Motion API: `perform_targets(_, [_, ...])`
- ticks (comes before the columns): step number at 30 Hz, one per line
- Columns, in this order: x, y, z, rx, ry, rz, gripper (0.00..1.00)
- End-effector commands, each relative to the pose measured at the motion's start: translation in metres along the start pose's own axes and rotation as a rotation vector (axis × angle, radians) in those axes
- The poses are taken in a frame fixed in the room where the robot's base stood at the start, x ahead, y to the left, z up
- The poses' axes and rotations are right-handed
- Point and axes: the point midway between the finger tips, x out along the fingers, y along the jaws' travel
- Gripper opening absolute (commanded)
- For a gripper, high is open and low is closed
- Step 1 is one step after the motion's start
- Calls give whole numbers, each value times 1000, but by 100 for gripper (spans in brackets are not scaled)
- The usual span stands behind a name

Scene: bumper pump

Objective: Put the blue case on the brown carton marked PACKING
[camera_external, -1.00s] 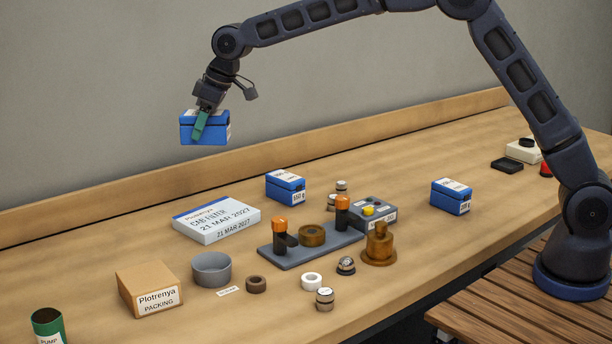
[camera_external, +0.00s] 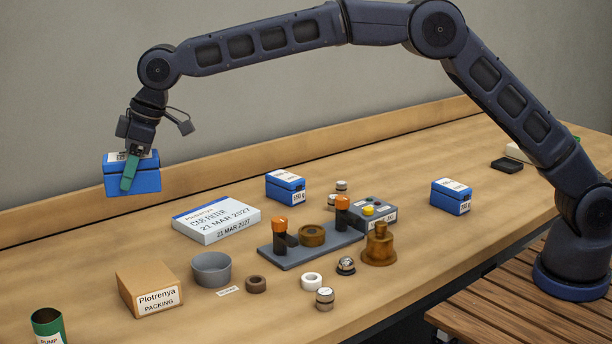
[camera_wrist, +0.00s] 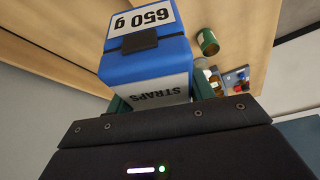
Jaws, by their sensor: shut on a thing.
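My gripper (camera_external: 131,168) is shut on a blue case (camera_external: 146,182) and holds it in the air at the left, above the back of the bench. In the wrist view the case (camera_wrist: 147,66) shows labels reading "650 g" and "STRAPS", with the green fingers at its sides. The brown carton (camera_external: 135,283), marked "Plotrenya PACKING", stands at the front left of the bench, below the held case in the picture and apart from it. Its top is bare.
A grey bowl (camera_external: 211,269) stands close right of the carton, and a green tin (camera_external: 48,326) at the front left. A flat white box (camera_external: 216,220), two more blue cases (camera_external: 285,187) (camera_external: 451,196) and a grey fixture plate (camera_external: 300,250) lie further right.

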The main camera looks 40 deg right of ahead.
Motion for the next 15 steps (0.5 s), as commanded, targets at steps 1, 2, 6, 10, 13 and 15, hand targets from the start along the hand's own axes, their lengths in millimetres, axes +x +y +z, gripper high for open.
perform_targets(1, [6, 0, 3, 0, -1, 0, 8])
perform_targets(2, [11, 0, 5, 0, -2, 0, 8])
perform_targets(6, [37, 0, 16, 0, -1, 0, 8])
perform_targets(10, [61, 0, 26, 1, -3, 0, 8])
perform_targets(13, [80, 0, 34, 1, -2, 0, 8])
perform_targets(15, [92, 0, 39, 1, -1, 1, 8])
